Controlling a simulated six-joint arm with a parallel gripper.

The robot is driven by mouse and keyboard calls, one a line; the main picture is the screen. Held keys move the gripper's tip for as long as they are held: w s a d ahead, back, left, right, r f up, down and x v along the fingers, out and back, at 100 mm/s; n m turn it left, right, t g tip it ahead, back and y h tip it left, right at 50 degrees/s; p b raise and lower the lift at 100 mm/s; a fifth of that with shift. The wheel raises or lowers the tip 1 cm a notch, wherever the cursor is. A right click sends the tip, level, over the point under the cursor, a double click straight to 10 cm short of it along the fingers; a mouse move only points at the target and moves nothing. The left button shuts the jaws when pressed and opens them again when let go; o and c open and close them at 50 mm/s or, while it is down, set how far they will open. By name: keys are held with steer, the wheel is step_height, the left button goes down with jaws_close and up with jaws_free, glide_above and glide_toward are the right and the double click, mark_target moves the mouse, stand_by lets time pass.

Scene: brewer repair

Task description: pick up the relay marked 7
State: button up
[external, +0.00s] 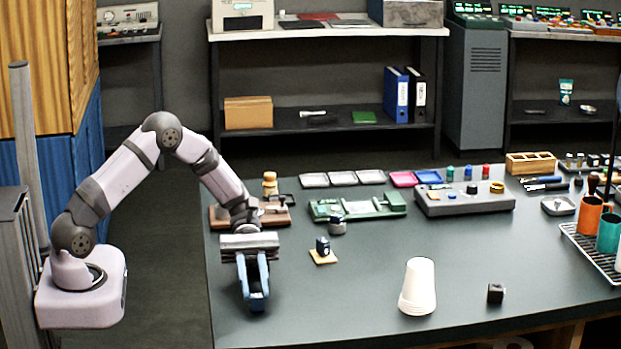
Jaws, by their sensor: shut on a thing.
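My gripper (257,296) points down over the front left of the dark table. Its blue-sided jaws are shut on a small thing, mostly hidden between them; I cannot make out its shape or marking. Small dark blocks that look like relays stand elsewhere. One block (322,245) is on a tan pad (324,258), right of my gripper. Another block (336,219) sits on a round grey base (338,230) behind it. A black cube (495,293) stands alone at the front right. No number 7 is readable on any of them.
A stack of white cups (417,287) stands at the front middle. A green board (357,207), a grey control box (463,199) and a wooden-based device (222,217) line the back. A wire rack (590,252) with cups is at the right. The table between is mostly clear.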

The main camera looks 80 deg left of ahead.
step_height(320, 180, up, 10)
steer(key=b, duration=0.1)
stand_by(0.6)
